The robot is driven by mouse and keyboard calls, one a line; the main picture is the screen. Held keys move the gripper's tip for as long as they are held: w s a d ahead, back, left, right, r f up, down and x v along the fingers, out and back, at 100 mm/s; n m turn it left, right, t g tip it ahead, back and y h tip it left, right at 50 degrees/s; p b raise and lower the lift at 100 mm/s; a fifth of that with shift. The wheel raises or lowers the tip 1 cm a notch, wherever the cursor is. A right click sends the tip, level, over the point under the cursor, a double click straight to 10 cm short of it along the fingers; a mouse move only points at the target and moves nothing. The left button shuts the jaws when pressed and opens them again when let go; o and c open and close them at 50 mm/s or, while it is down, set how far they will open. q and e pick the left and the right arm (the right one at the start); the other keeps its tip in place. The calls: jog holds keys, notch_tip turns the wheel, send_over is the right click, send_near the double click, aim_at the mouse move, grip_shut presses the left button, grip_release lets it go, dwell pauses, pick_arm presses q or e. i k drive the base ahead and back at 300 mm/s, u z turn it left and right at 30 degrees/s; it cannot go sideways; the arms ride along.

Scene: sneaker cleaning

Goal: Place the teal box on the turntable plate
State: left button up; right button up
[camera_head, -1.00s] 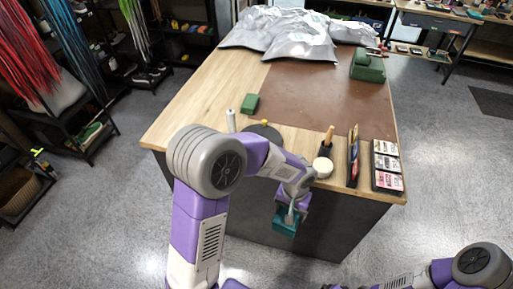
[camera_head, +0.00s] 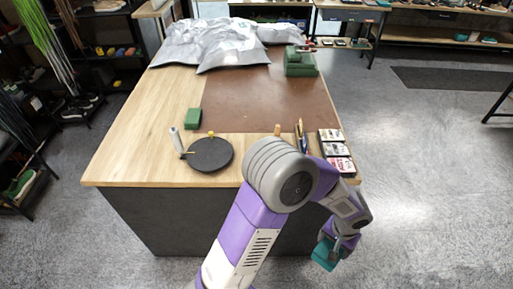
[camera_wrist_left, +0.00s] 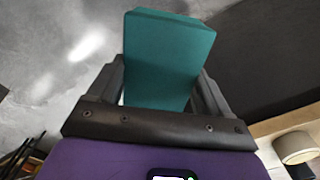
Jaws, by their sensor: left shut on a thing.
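The teal box (camera_head: 325,254) is held in my left gripper (camera_head: 331,240), in front of the table and below its top, toward the right. In the left wrist view the teal box (camera_wrist_left: 165,60) sits between the two dark fingers of my left gripper (camera_wrist_left: 160,95), which are shut on its sides. The turntable plate (camera_head: 210,155) is a dark round disc on the table's front left part, apart from the box. A small yellow piece shows at its far edge. My right gripper is not in view.
A white roller-like thing (camera_head: 176,141) and a green block (camera_head: 192,118) stand by the turntable. A card rack (camera_head: 335,150) is at the table's right front. Silver bags (camera_head: 215,45) and a green case (camera_head: 299,62) lie at the back. The brown mat (camera_head: 250,100) is largely clear.

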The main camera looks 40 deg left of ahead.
aim_at(209, 152)
jog(key=z, duration=0.3)
jog(key=i, duration=0.6)
jog(key=u, duration=1.55)
